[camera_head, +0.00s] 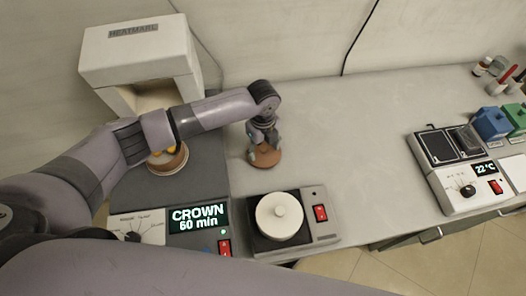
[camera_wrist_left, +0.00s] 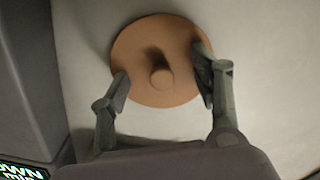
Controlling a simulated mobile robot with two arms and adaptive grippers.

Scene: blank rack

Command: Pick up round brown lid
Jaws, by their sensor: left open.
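The round brown lid (camera_head: 268,158) lies on the light grey counter, right of the dark machine base, with its knob up. In the left wrist view the lid (camera_wrist_left: 150,45) shows as an orange-brown disc with a round central knob (camera_wrist_left: 161,78). My left gripper (camera_head: 265,146) is directly over the lid and hides part of it. In the left wrist view its two fingers (camera_wrist_left: 163,84) are open, one on each side of the knob, over the lid's near part. I cannot tell whether the fingers touch the lid. My right gripper is not in view.
A white-and-grey machine (camera_head: 140,60) reading "CROWN 60 min" stands left, with a brown round dish (camera_head: 168,166) on its base. A device with a cream round lidded pot (camera_head: 279,216) is in front. Another device (camera_head: 462,190) stands right. Counter behind and right of the lid is clear.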

